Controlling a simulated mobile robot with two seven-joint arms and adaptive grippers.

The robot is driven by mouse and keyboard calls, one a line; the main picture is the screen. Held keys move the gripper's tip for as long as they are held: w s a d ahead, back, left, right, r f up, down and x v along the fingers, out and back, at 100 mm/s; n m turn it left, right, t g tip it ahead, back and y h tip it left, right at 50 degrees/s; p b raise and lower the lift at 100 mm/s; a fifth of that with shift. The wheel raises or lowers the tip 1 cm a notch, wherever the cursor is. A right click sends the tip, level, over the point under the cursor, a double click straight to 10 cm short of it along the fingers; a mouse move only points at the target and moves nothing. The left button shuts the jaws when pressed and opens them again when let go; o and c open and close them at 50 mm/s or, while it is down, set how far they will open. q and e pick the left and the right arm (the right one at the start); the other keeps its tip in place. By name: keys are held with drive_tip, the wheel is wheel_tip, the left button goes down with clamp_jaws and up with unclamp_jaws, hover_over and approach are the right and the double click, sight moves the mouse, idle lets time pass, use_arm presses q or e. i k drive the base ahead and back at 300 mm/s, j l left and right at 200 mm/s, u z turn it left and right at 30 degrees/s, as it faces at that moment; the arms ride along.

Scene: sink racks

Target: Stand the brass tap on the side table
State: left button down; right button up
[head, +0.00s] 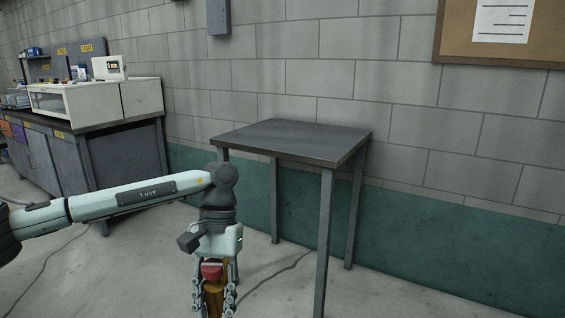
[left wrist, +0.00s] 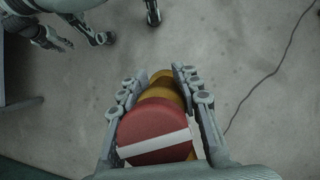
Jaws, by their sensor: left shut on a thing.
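The brass tap (head: 213,294) hangs in my left gripper (head: 214,300) at the bottom of the head view, its red top upward. The left wrist view shows the tap's red top (left wrist: 155,132) with a white stripe and its brass body (left wrist: 162,82) between the fingers of my left gripper (left wrist: 158,85). The fingers are shut on it from both sides. The tap's lower end is cut off in the head view. The side table (head: 290,140) has a dark, bare top and stands right of and beyond my gripper.
A workbench (head: 120,155) with a white machine (head: 95,100) stands at the left against the block wall. A cork board (head: 505,35) hangs at upper right. The side table's front legs (head: 325,245) rise close to my gripper. A cable (head: 275,272) lies on the floor.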

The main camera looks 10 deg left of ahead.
sight(313, 136)
drive_tip(key=i+l, duration=0.3)
drive_tip(key=i+l+u, duration=0.1)
drive_tip(key=i+l, duration=0.15)
drive_tip(key=l, duration=0.25)
drive_tip(key=i+l, duration=0.25)
drive_tip(key=l, duration=0.2)
drive_tip(key=i+l, duration=0.3)
drive_tip(key=l, duration=0.15)
drive_tip(key=j+u, duration=0.05)
